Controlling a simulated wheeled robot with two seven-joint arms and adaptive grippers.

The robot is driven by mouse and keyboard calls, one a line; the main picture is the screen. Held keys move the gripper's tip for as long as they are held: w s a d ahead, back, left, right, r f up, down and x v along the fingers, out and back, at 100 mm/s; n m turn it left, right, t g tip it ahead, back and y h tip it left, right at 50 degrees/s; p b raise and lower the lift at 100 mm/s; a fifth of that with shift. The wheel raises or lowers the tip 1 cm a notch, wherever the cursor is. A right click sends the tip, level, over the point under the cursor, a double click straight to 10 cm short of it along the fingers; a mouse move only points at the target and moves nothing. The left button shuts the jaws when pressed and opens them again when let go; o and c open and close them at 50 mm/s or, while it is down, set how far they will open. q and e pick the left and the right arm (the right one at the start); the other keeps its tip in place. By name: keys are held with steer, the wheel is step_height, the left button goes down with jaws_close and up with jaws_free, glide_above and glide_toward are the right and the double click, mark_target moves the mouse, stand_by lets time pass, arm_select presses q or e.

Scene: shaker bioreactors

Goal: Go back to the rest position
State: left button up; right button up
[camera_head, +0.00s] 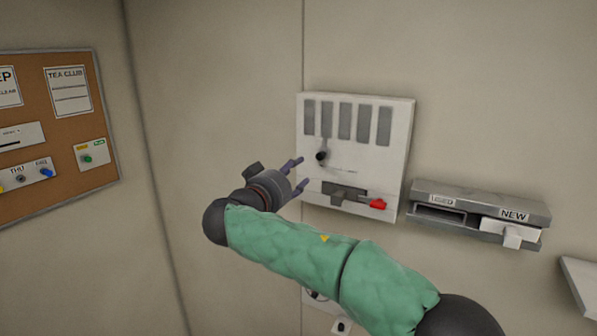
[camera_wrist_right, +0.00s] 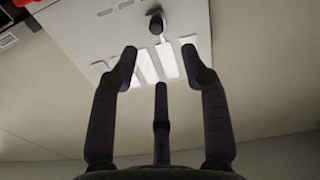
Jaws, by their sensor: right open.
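My right gripper (camera_head: 296,177) is at the end of my green-sleeved arm, in front of the left side of a white wall panel (camera_head: 397,150). Its fingers are spread and empty. In the right wrist view the gripper's fingers (camera_wrist_right: 160,72) stand apart, with the panel (camera_wrist_right: 80,35) beyond them. A black knob (camera_head: 321,156) on the panel is just right of the fingertips in the head view; it also shows in the right wrist view (camera_wrist_right: 156,22). I cannot tell whether the fingers touch anything on the panel. My left gripper is not in view.
The panel has several grey vertical strips, a grey handle (camera_head: 338,197) and a red part (camera_head: 377,204). Right of it is a grey wall holder (camera_head: 462,216) with labels including "NEW". A cork board (camera_head: 60,130) hangs at left. Bare wall lies between board and panel.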

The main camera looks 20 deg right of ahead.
steer(key=shift+f, duration=0.1)
stand_by(0.3)
steer(key=w+a+f+n+g+y+b, duration=0.1)
steer(key=w+f+n+y+b, duration=0.15)
steer(key=f, duration=0.95)
steer(key=w+a+f+n+g+y+b, duration=0.1)
steer(key=w+a+f+n+y+b, duration=0.15)
steer(key=f, duration=0.95)
steer(key=s+a+f+n+g+y+b, duration=0.2)
steer(key=s+f, duration=0.1)
steer(key=f, duration=1.1)
steer(key=s+a+f+n+g+y+b, duration=0.1)
steer(key=s+f+n+g+y+b, duration=0.15)
steer(key=f, duration=1.05)
steer(key=s+a+f+m+g+y+b, duration=0.1)
steer(key=s+f+b, duration=0.4)
steer(key=s+f, duration=0.5)
steer(key=s+a+f+m+g+y+b, duration=0.2)
steer(key=s+a+f+y+b, duration=0.2)
steer(key=s+f, duration=0.7)
steer(key=s+a+f+m+g+y+b, duration=0.2)
steer(key=s+f+b, duration=0.4)
steer(key=f, duration=1.9)
steer(key=s+y, duration=0.1)
steer(key=s, duration=0.4)
steer(key=shift+s+a, duration=0.15)
steer(key=shift+s, duration=0.1)
